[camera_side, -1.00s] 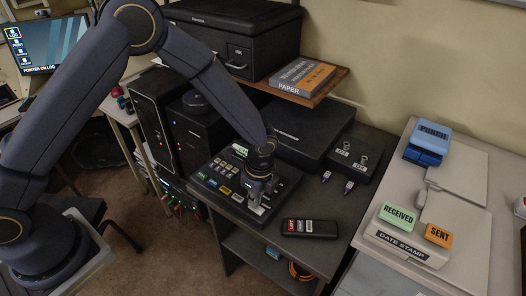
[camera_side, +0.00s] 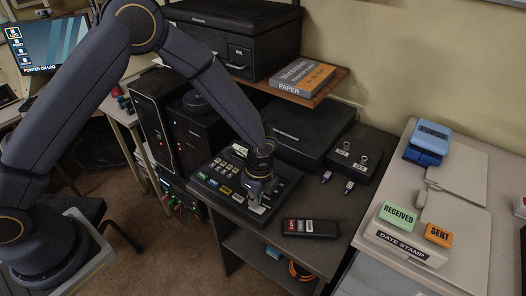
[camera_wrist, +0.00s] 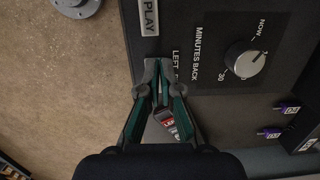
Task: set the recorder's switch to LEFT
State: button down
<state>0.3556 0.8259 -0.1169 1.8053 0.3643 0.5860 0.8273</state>
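The recorder (camera_side: 224,183) is a dark console with several buttons on the desk. In the wrist view, its panel (camera_wrist: 214,18) carries the labels PLAY, MINUTES BACK and LEFT, and a round knob with a NOW-to-30 scale. My gripper (camera_wrist: 157,64) is over the panel's edge area beside the LEFT label, its fingertips close together. In the side view, my gripper (camera_side: 257,205) points down at the recorder's near right corner. The switch is hidden by my fingertips. I cannot see whether they touch it or which way it is set.
A black handset-like device (camera_side: 310,228) with red and white labels lies right of the recorder. Two small purple-ended plugs (camera_side: 348,187) lie behind it. A black box (camera_side: 299,132) stands behind the recorder, under a shelf holding a paper pack (camera_side: 302,77). The desk's front edge is close.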

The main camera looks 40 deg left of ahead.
aim_at(260, 209)
jog(key=shift+s+d+f, duration=0.2)
jog(key=shift+d+f, duration=0.15)
jog(key=shift+d, duration=0.25)
jog(key=shift+d+r, duration=0.1)
jog(key=shift+r, duration=0.2)
notch_tip(260, 209, up, 14)
jog(key=shift+w+d, duration=0.2)
jog(key=shift+d, duration=0.2)
jog(key=shift+s+a+r, duration=0.15)
jog(key=shift+s+a, duration=0.05)
